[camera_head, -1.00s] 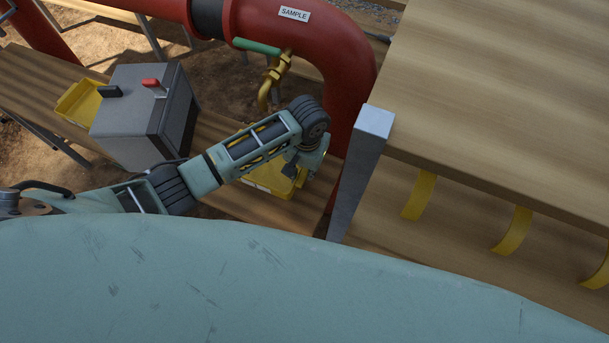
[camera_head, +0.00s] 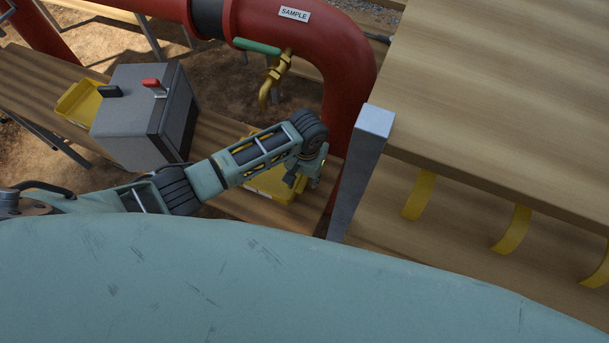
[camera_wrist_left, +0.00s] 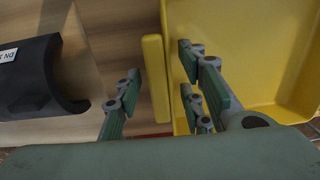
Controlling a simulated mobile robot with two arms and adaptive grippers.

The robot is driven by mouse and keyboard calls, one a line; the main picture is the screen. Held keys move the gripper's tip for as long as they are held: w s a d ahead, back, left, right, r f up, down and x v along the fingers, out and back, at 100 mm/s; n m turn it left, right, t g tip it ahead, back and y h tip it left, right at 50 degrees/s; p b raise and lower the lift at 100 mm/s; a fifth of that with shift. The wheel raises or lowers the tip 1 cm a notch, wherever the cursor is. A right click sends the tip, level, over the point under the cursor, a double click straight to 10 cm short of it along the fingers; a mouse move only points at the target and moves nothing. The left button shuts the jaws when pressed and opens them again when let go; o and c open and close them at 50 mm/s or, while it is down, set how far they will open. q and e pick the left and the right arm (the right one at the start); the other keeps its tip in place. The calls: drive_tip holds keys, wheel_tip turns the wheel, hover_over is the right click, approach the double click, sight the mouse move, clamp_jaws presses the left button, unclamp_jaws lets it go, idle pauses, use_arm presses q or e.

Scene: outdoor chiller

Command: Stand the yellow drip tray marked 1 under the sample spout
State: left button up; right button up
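A yellow tray (camera_head: 275,187) sits on the low wooden bench, partly hidden behind my left arm; no number on it is readable. It also shows in the left wrist view (camera_wrist_left: 245,50), with a narrow yellow bar (camera_wrist_left: 155,78) along its left side. My left gripper (camera_head: 305,178) is at the tray's right part in the head view. In the wrist view its fingers (camera_wrist_left: 157,88) are apart, on either side of the bar, with gaps visible. The brass sample spout (camera_head: 266,92) hangs from the red pipe, above the tray in the picture. My right gripper is out of view.
A second yellow tray (camera_head: 78,103) lies at the left, behind a grey box (camera_head: 140,115) with red and black levers. A grey post (camera_head: 360,170) and a large wooden table (camera_head: 500,80) stand at the right. A dark, labelled half-round piece (camera_wrist_left: 30,78) shows in the wrist view.

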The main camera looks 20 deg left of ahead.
use_arm(q)
drive_tip(key=shift+r, duration=0.25)
wheel_tip(320, 180, up, 12)
drive_tip(key=shift+d, duration=0.15)
drive_tip(key=shift+f, duration=0.15)
idle(0.6)
